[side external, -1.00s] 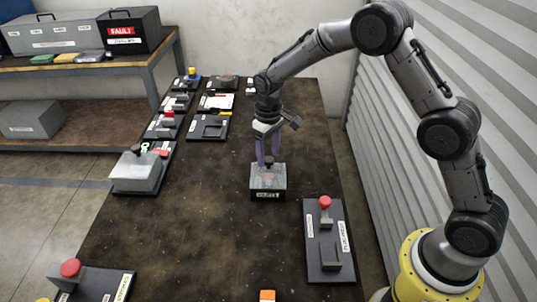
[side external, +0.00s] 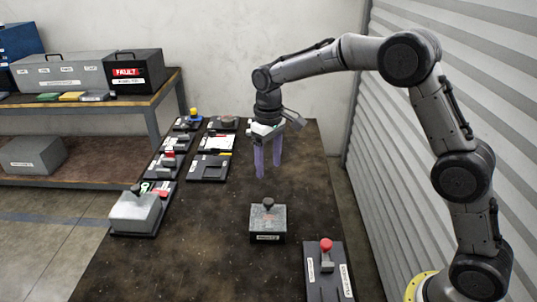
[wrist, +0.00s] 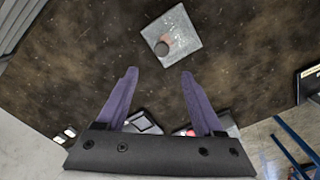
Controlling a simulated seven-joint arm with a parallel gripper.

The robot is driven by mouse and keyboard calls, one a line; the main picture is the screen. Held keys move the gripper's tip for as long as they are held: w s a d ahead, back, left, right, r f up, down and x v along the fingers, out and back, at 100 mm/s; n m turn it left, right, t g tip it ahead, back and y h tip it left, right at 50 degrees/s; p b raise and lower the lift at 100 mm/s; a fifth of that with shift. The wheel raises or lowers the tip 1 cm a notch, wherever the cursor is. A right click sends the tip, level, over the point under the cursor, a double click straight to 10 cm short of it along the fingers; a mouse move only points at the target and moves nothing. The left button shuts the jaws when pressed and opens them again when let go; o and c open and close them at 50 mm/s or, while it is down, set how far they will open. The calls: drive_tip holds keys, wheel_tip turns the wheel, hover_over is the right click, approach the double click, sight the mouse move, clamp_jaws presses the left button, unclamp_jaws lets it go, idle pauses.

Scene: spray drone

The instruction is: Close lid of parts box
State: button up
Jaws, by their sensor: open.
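The parts box (side external: 267,225) is a small dark box with a label on its front, standing alone in the middle of the table. A grey, see-through-looking lid (side external: 280,214) with a dark round knob (side external: 268,202) lies on its top and appears flat. In the wrist view the lid (wrist: 183,30) and its knob (wrist: 161,48) lie beyond the fingertips. My gripper (side external: 268,175) is open and empty, pointing down above and behind the box, clear of the knob. Its two purple fingers (wrist: 159,72) are spread apart in the wrist view.
A black plate with a red knob (side external: 326,244) stands at the front right. A grey box with a knob (side external: 136,212) and several black fixtures line the left side. The table (side external: 205,230) around the parts box is clear. A shelf (side external: 120,105) stands at back left.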

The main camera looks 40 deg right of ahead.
wheel_tip(320, 180, up, 2)
drive_tip(key=shift+r, duration=0.25)
drive_tip(key=s+d+r+t, duration=0.2)
drive_tip(key=s+r+t, duration=0.1)
drive_tip(key=s+r, duration=1.05)
drive_tip(key=s+f+t, duration=0.1)
drive_tip(key=s+f, duration=0.2)
drive_tip(key=s, duration=0.6)
drive_tip(key=s+d+f+m+t, duration=0.1)
drive_tip(key=s+f, duration=0.3)
drive_tip(key=s, duration=0.6)
drive_tip(key=shift+s+d+f, duration=0.15)
